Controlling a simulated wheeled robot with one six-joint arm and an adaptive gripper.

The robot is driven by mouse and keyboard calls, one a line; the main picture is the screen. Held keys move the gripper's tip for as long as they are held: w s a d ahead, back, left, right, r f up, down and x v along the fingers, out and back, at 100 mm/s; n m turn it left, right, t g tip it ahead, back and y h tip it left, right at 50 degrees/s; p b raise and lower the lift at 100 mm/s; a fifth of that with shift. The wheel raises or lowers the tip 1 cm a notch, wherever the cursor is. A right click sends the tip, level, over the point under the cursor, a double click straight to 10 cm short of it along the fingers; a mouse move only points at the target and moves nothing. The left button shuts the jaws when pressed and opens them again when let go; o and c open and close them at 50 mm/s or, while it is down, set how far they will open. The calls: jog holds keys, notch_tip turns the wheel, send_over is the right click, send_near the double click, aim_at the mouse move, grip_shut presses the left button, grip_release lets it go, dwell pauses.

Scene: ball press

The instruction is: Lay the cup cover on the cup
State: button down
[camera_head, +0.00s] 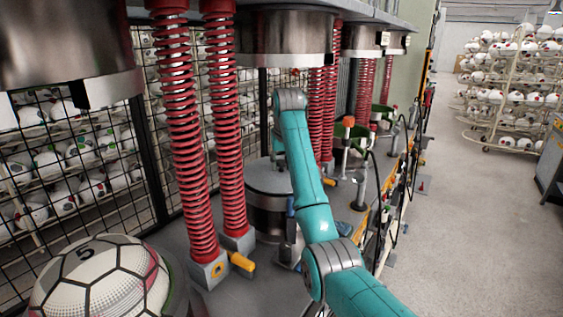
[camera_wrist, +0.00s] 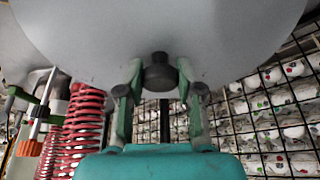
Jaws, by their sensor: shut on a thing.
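The cup cover is a wide, smooth pale grey disc with a short dark knob. It fills the upper part of the wrist view (camera_wrist: 100,35). My gripper (camera_wrist: 160,88) is shut on the knob, one finger on each side. In the head view, a grey round top, apparently the cover (camera_head: 265,178), lies level over a round metal cup body (camera_head: 268,222) under the middle press. I cannot tell whether the cover touches the cup or hangs just above it.
Red springs (camera_head: 180,130) rise to the left of the cup. A metal press head (camera_head: 285,38) hangs above. A patterned ball (camera_head: 98,278) sits at lower left. A mesh fence (camera_head: 95,165) stands behind. The floor (camera_head: 470,230) at right is clear.

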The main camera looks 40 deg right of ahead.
jog(key=shift+f, duration=0.25)
jog(key=c, duration=0.7)
grip_release()
jog(key=shift+f, duration=0.1)
